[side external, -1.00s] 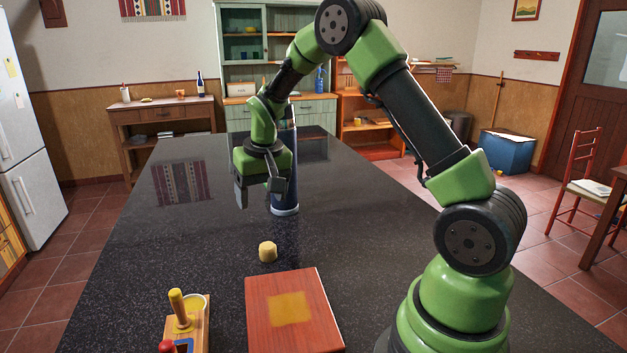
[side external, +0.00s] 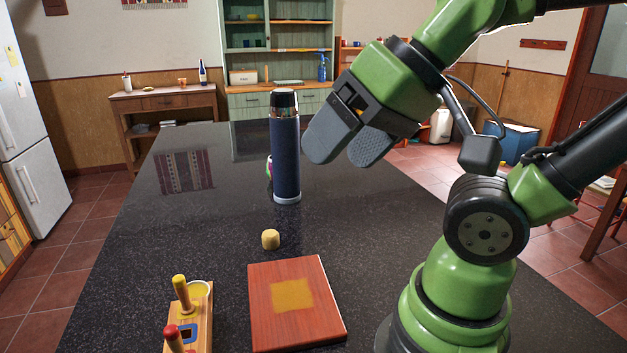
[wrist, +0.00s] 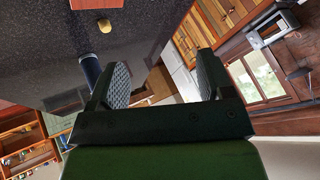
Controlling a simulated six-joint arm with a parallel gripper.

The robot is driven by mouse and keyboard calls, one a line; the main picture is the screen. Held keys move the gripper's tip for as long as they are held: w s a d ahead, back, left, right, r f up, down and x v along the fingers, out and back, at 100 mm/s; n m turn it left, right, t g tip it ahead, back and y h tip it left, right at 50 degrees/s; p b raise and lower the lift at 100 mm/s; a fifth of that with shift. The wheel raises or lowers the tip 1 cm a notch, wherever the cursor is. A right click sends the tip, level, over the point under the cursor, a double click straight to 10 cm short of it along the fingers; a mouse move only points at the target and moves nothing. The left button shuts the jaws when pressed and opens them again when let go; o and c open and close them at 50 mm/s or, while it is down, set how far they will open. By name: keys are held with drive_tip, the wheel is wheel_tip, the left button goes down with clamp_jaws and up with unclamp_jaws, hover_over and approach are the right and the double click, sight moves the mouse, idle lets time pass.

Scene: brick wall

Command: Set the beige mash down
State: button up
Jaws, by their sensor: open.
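A small beige, rounded block (side external: 270,239) stands on the dark speckled table; it is the only beige lump I see, and I cannot tell for certain that it is the mash. It also shows near the top of the wrist view (wrist: 104,26). My gripper (side external: 345,150) is open and empty, high above the table, up and right of the block and tilted. In the wrist view its two pads (wrist: 163,77) stand apart with nothing between them. A reddish wooden board (side external: 262,318) with a yellowish square patch (side external: 292,295) lies in front of the block.
A tall dark blue flask (side external: 285,160) stands behind the block, left of my gripper, partly hiding a small colourful object (side external: 269,168). A wooden rack (side external: 202,325) with yellow-handled and red-handled tools and a yellow-filled cup is at the front left. The table's left side is clear.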

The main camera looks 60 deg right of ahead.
idle(0.3)
drive_tip(key=m+g+h, duration=0.2)
drive_tip(key=g, duration=0.5)
hover_over(270, 233)
wheel_tip(270, 233, down, 21)
drive_tip(key=shift+w+a+r, duration=0.1)
drive_tip(key=shift+w+r, duration=0.05)
drive_tip(key=shift+r, duration=0.05)
wheel_tip(270, 233, down, 4)
drive_tip(key=shift+f, duration=0.2)
wheel_tip(270, 233, down, 6)
drive_tip(key=shift+r, duration=0.2)
